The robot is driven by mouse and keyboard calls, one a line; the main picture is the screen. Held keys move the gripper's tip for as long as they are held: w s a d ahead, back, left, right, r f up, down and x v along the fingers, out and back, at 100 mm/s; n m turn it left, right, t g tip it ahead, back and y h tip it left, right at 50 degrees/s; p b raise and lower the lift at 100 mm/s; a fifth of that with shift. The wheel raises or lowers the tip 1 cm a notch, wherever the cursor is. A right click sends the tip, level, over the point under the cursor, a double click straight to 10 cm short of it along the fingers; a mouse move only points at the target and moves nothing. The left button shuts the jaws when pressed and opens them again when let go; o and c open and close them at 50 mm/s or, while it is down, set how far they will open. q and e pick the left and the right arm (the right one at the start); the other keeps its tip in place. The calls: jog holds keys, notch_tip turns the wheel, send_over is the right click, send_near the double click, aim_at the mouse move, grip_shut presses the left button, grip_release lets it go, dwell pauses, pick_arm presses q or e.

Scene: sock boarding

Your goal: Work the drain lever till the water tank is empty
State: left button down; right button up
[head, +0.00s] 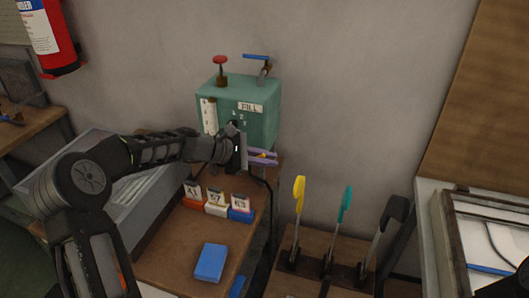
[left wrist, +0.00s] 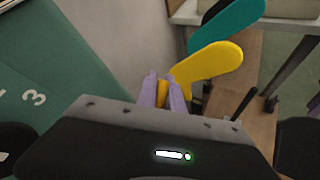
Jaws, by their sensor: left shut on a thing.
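The green water tank (head: 258,121) stands against the wall at the back, with a FILL label, a white gauge strip (head: 209,116), a red knob (head: 220,60) and a blue-handled tap (head: 257,57) on top. I cannot read the water level. My left gripper (head: 264,157) is in front of the tank's lower right part. Its purple fingers are shut on a small yellow piece, which also shows between the fingertips in the left wrist view (left wrist: 162,94). This may be the drain lever; the fingers hide most of it.
Three floor-type levers, yellow (head: 299,195), teal (head: 346,204) and black (head: 393,212), stand at the right. Labelled orange, white and blue blocks (head: 241,216) and a blue block (head: 210,262) lie on the bench. A grey bin (head: 150,218) is at the left.

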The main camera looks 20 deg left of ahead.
pick_arm(q)
jog(key=shift+a+f+m+g+y+p, duration=0.15)
jog(key=shift+f+m+y+p, duration=0.3)
jog(key=shift+f+y+p, duration=0.55)
jog(key=shift+d+f+m+g+y+p, duration=0.1)
jog(key=shift+f+m+g+y+p, duration=0.25)
jog(key=shift+y+p, duration=1.1)
jog(key=shift+a+f+m+g+y+p, duration=0.1)
jog(key=shift+f+m+y+p, duration=0.4)
jog(key=shift+f+y+p, duration=0.65)
jog(key=shift+r, duration=0.2)
jog(key=c, duration=1.5)
grip_release()
jog(key=shift+b+v, duration=0.45)
jog(key=shift+v, duration=3.4)
